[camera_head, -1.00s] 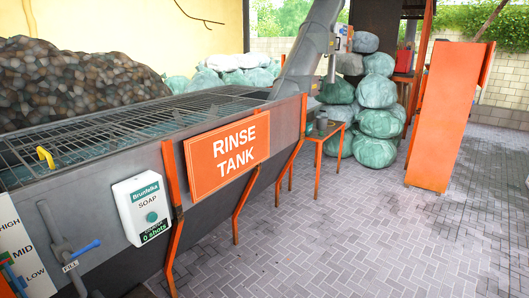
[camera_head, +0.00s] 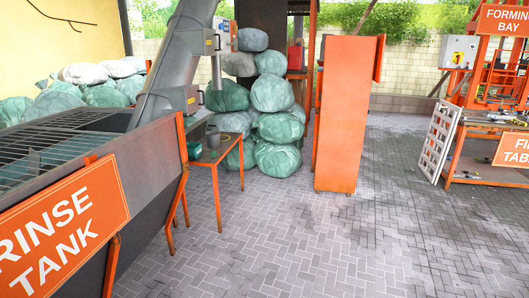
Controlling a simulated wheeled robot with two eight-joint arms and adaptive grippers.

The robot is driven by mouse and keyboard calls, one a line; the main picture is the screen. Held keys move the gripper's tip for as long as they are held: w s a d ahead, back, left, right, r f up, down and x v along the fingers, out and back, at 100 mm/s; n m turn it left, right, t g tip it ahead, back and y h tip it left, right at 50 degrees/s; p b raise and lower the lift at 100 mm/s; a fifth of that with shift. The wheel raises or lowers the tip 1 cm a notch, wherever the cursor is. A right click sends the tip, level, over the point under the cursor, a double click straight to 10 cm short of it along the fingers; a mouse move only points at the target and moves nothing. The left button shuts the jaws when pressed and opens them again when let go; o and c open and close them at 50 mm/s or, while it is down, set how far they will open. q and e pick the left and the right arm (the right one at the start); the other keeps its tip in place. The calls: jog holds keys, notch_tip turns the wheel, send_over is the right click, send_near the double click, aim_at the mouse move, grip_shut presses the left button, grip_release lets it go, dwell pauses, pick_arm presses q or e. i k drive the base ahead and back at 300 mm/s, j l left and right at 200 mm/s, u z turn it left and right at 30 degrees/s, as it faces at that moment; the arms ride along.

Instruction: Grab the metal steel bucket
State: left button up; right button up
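A small grey metal bucket (camera_head: 212,139) stands on the small orange table (camera_head: 217,158) just past the right end of the rinse tank. It is small in the view, so its details are hard to tell. A green item (camera_head: 194,150) sits beside it on the left, at the near edge of the table. Neither of my grippers shows in the head view.
The rinse tank (camera_head: 95,195) fills the left side. Stacked green sacks (camera_head: 277,125) stand behind the table. A tall orange panel (camera_head: 343,115) stands right of them. An orange workbench (camera_head: 485,150) is far right. The paved floor (camera_head: 300,240) in front is clear.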

aim_at(213, 137)
jog(key=i, duration=1.9)
jog(key=i+u, duration=0.1)
jog(key=i, duration=0.85)
jog(key=i+l, duration=0.15)
jog(key=i, duration=0.8)
jog(key=i+l, duration=0.1)
jog(key=i, duration=0.85)
jog(key=i+u, duration=0.3)
jog(key=i, duration=0.25)
jog(key=i+l+u, duration=0.1)
jog(key=i+u, duration=0.2)
jog(key=i, duration=0.25)
jog(key=i+l+u, duration=0.35)
jog(key=i, duration=0.15)
jog(key=j, duration=0.1)
